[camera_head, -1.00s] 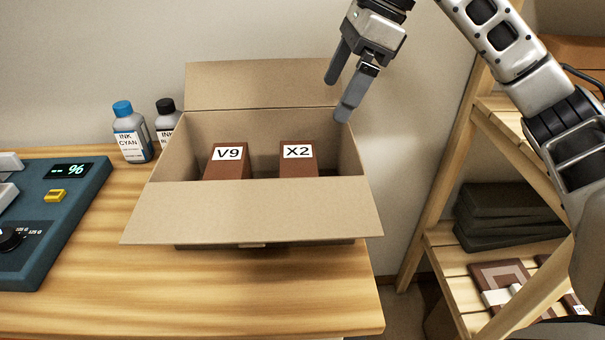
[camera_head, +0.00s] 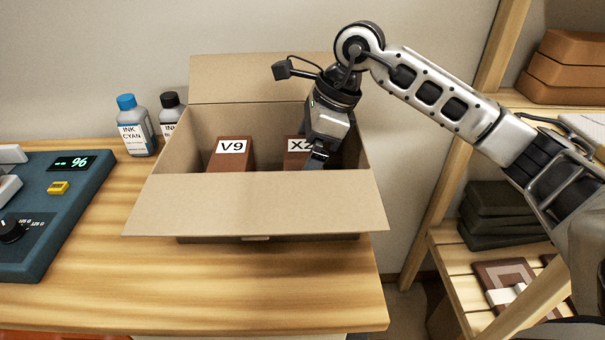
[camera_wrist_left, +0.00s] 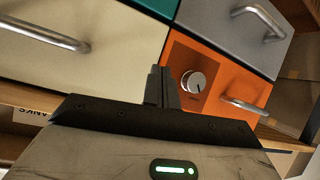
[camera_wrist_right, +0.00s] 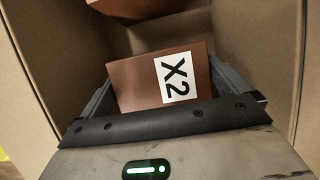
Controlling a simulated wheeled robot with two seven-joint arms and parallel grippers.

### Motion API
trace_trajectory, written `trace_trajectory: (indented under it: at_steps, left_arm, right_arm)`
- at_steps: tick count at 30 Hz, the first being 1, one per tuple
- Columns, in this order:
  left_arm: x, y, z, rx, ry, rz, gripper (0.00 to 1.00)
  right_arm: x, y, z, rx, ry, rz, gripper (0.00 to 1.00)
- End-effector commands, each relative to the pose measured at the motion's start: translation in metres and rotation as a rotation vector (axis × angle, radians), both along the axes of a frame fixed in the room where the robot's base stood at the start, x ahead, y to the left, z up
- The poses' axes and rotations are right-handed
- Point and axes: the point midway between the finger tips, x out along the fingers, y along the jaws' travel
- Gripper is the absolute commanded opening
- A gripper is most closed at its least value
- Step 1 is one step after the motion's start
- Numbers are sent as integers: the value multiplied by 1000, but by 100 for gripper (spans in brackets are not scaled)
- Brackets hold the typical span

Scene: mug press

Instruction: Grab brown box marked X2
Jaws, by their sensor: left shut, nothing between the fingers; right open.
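The brown box marked X2 (camera_head: 296,152) stands inside the open cardboard carton (camera_head: 255,205), on its right side. My right gripper (camera_head: 318,158) reaches down into the carton from above, over the X2 box, and hides part of its label. In the right wrist view the X2 box (camera_wrist_right: 150,80) lies between the two open fingers (camera_wrist_right: 165,88), one on each side; I cannot tell whether they touch it. My left gripper (camera_wrist_left: 161,88) shows only in the left wrist view, shut and empty, in front of an orange drawer front (camera_wrist_left: 228,98) with a knob.
A brown box marked V9 (camera_head: 231,154) stands left of X2 in the carton. The carton walls rise close around my right gripper. Ink bottles (camera_head: 135,127) stand behind left, a teal device (camera_head: 45,205) at the left, wooden shelves (camera_head: 470,262) at the right.

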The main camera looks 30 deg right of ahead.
Motion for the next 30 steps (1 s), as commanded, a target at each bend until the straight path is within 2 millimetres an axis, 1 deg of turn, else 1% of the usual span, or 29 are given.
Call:
trace_trajectory:
  at_steps: [1,3,9,10,11,12,13,14,20,23,26,30]
  left_arm:
    - [0,0,0,0,0,0,0]
    - [0,0,0,0,0,0,0]
    - [0,0,0,0,0,0,0]
    - [0,0,0,0,0,0,0]
    - [0,0,-1,0,0,0,0]
    - [0,0,-1,0,0,0,0]
    - [0,0,-1,0,0,0,0]
    - [0,0,-1,0,0,0,0]
    - [0,0,-1,0,0,0,0]
    - [0,0,0,0,1,0,0]
    - [0,0,1,-1,1,0,0]
    - [0,0,2,0,3,0,0]
  right_arm:
    - [1,2,-5,0,1,0,100]
    - [1,3,-8,1,0,0,100]
    - [2,3,-9,0,-1,0,100]
    - [2,3,-9,0,-1,0,97]
    - [2,3,-9,0,-1,0,89]
    - [2,3,-9,0,-1,0,78]
    - [2,3,-9,0,-1,0,69]
    - [2,3,-9,0,-1,0,63]
    - [2,3,-8,1,-3,-1,63]
    - [2,3,-4,1,-4,-1,64]
    - [3,3,9,1,-7,-1,64]
    - [3,4,38,2,-9,0,64]
